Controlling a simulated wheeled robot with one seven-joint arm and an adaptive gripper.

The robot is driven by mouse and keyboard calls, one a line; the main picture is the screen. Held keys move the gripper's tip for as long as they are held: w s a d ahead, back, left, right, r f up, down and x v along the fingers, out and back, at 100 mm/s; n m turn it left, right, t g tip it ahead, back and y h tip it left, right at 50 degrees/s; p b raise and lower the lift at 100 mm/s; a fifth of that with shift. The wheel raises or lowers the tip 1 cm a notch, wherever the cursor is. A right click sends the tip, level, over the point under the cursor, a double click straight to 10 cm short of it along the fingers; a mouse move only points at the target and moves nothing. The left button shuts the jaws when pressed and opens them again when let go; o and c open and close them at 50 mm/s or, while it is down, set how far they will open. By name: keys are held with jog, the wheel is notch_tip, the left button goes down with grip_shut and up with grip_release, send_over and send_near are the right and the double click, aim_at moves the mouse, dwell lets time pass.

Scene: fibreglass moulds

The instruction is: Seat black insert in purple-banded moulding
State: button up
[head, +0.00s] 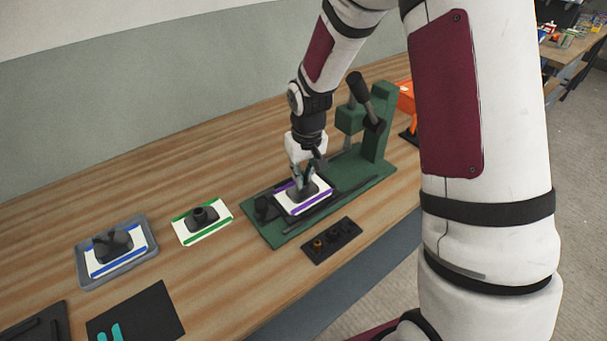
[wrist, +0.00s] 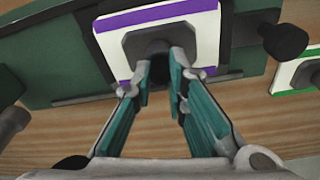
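The purple-banded moulding (head: 304,198) is a white plate with purple edge strips and a dark raised middle. It lies on the bed of the green press, and shows in the wrist view too (wrist: 205,45). My gripper (head: 306,178) is directly over its middle, pointing down. In the wrist view my teal fingers (wrist: 160,75) stand on either side of a dark round piece at the moulding's centre, with a narrow gap between them. I cannot tell whether this is a black insert or the moulding's own boss, nor whether the fingers touch it.
The green press (head: 376,150) has a column and dark lever close right of my gripper. A small black tray (head: 345,243) in front holds a brass piece and dark pieces. A green-banded moulding (head: 185,237) and a blue-banded one (head: 135,258) in a grey tray (head: 84,282) lie left.

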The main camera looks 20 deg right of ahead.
jog(key=o, duration=0.4)
jog(key=shift+s+f, duration=0.25)
jog(key=shift+f, duration=0.5)
jog(key=shift+o, duration=0.2)
jog(key=shift+w+f, duration=0.1)
jog(key=shift+w, duration=0.05)
notch_tip(320, 180, up, 14)
jog(key=s, duration=0.1)
jog(key=s+r+t, duration=0.2)
jog(key=s+r, duration=0.9)
jog(key=s, duration=0.1)
jog(key=s+r+m+t, duration=0.1)
jog(key=s+r, duration=0.1)
jog(key=s, duration=1.1)
jog(key=shift+w, duration=0.1)
